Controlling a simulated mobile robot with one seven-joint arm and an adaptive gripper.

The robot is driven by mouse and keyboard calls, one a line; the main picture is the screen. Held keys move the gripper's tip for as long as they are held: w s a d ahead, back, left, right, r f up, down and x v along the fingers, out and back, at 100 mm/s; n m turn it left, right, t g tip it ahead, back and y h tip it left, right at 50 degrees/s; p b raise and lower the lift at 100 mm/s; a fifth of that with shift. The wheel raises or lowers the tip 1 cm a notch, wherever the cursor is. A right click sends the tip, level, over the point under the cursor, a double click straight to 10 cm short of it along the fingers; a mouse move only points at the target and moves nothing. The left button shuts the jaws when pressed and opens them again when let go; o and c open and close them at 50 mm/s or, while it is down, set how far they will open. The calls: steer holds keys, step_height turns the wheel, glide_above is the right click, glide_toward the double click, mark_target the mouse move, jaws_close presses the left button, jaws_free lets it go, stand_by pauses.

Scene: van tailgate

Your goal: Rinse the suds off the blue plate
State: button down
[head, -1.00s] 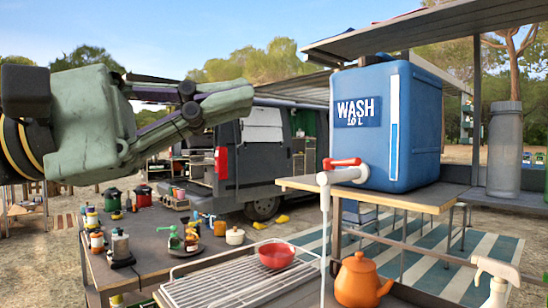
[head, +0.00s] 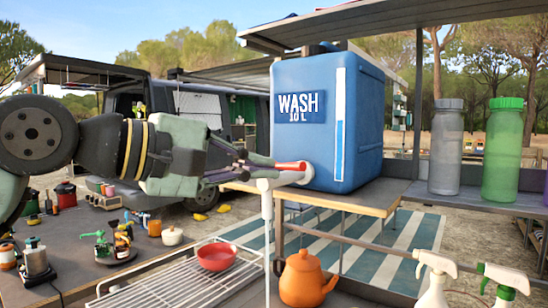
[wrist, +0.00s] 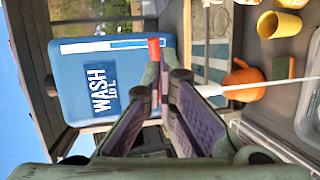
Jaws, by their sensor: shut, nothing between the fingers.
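The blue plate is not visible in either view. A blue water container marked WASH (head: 345,120) stands on a shelf, with a white tap (head: 267,184) and a red tap handle (head: 291,166) at its lower left. A thin white line runs down from the spout; I cannot tell whether it is water or a hose. My gripper (head: 265,162) is shut and empty, its tips at the left end of the red handle. The wrist view shows the fingertips (wrist: 154,84) close to the red handle (wrist: 154,49); I cannot tell whether they touch.
An orange kettle (head: 304,279), a wire rack (head: 175,285) and a red bowl (head: 216,256) stand below the tap. Part of a grey sink (wrist: 311,115), a yellow cup (wrist: 279,24) and a sponge (wrist: 283,68) show in the wrist view. Bottles (head: 503,150) stand at right.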

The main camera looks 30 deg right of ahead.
mark_target(295, 168)
steer(key=shift+d+f+p, duration=0.15)
steer(key=shift+d+p, duration=0.05)
steer(key=shift+d, duration=0.6)
steer(key=shift+d+f+p, duration=0.15)
steer(key=shift+d+p, duration=0.05)
steer(key=shift+d, duration=0.6)
steer(key=shift+s+d+b, duration=0.15)
steer(key=shift+d+b, duration=0.35)
steer(key=shift+b, duration=0.05)
steer(key=shift+s+d+b, duration=0.15)
steer(key=shift+d+b, duration=0.35)
steer(key=shift+b, duration=0.05)
